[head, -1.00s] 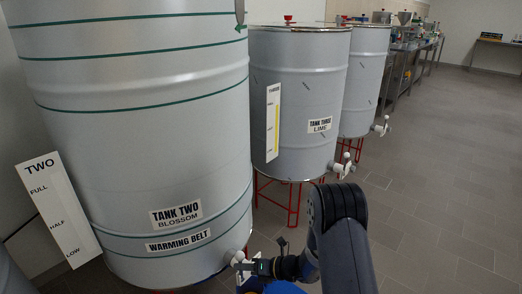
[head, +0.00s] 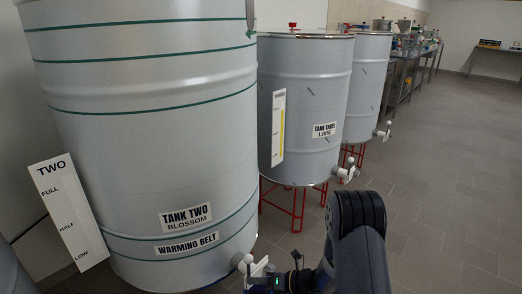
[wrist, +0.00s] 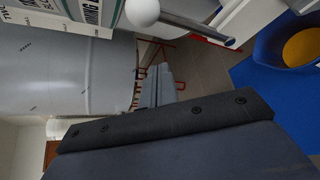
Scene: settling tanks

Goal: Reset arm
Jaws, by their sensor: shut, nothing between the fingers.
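My gripper (head: 272,282) is low in the head view, at the foot of tank two (head: 150,130), its fingers small and partly hidden. It is shut and empty. It is close beside tank two's white tap (head: 246,262); I cannot tell whether they touch. My dark arm comes in from the lower right. In the wrist view a white ball knob (wrist: 142,11) on a metal rod is close at the top.
Tank three (head: 305,110), with a white tap (head: 346,173), stands behind on a red stand. Another grey tank (head: 370,85) is beyond it. A blue bucket (wrist: 262,35) with amber contents is at the wrist view's right. The tiled floor on the right is clear.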

